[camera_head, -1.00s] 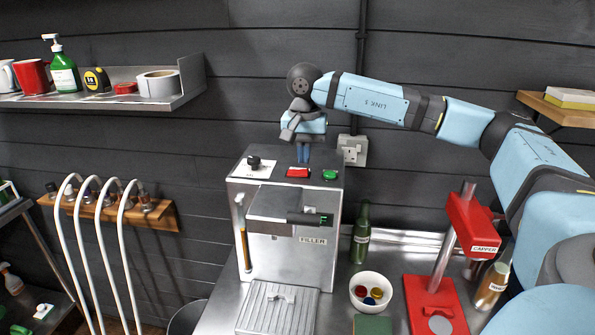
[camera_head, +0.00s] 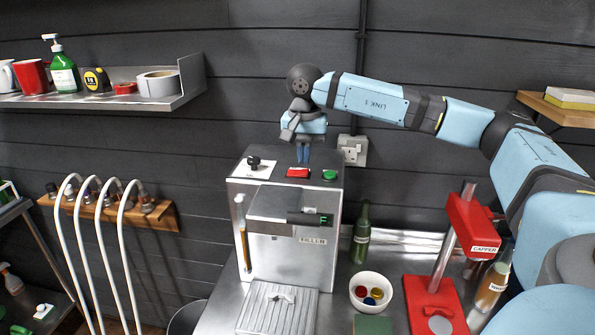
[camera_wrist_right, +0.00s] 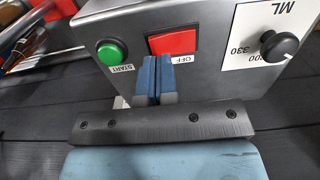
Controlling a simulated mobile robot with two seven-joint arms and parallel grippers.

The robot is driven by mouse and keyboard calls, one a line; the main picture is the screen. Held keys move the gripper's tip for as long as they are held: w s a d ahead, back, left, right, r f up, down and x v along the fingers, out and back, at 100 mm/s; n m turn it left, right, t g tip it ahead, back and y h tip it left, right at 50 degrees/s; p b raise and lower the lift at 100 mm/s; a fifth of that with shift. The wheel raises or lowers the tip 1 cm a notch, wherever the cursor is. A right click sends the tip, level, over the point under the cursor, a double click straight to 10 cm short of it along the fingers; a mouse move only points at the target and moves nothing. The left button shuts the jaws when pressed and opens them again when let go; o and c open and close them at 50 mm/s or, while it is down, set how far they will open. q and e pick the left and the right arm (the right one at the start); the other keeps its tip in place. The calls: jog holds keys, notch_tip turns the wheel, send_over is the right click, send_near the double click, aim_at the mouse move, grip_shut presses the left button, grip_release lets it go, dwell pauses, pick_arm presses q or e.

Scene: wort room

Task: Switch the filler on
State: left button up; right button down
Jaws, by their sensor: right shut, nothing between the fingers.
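The filler (camera_head: 288,215) is a grey metal machine on the bench. Its top carries a red switch (camera_head: 298,173) labelled OFF, a green START button (camera_head: 329,175) and a black knob (camera_head: 254,162) on a white dial plate. My right gripper (camera_head: 303,154) points down just behind the red switch, its blue fingers together and empty. In the right wrist view the fingertips (camera_wrist_right: 154,62) lie beside the lower edge of the red switch (camera_wrist_right: 172,42), next to the OFF label; I cannot tell if they touch. The green button (camera_wrist_right: 112,53) is to their left there. My left gripper is out of view.
A green bottle (camera_head: 361,235), a white bowl of caps (camera_head: 371,291) and a red capper (camera_head: 470,228) stand right of the filler. A wall socket (camera_head: 353,150) is behind my right gripper. White hoses (camera_head: 128,245) hang at left.

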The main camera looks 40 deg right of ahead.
aim_at(304, 171)
jog(key=shift+a+f+b, duration=0.1)
jog(key=shift+f+b, duration=0.85)
jog(key=shift+f, duration=0.35)
dwell(0.9)
jog(key=shift+r, duration=0.15)
jog(key=shift+r+p, duration=0.55)
jog(key=shift+r, duration=0.05)
jog(key=shift+r+p, duration=1.5)
jog(key=shift+r, duration=1.3)
